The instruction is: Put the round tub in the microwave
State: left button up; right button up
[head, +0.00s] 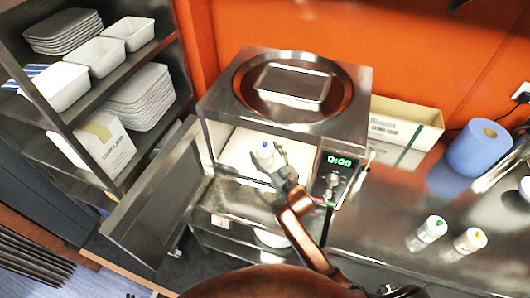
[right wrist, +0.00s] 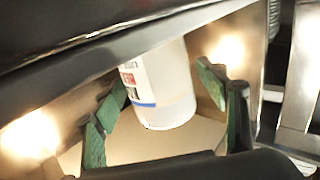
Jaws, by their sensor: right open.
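The round tub (head: 266,154) is white, with a label and a blue stripe, and it is inside the lit cavity of the steel microwave (head: 340,180). The microwave door (head: 152,195) stands open to the left. My right gripper (head: 281,163) reaches into the opening close to the tub. In the right wrist view the tub (right wrist: 158,88) shows between the spread green fingers of the right gripper (right wrist: 165,85), with gaps on both sides. Its upper part is cut off by a dark edge there. I cannot tell how its base rests. My left gripper is out of view.
A white tray (head: 293,84) lies on top of the microwave. A rack (head: 148,55) with trays and tubs stands at left. On the right counter (head: 385,235) are two small capped containers (head: 430,230), a blue roll (head: 478,147) and a long box (head: 405,122).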

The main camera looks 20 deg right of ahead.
jog(key=v, duration=1.2)
dwell(1.0)
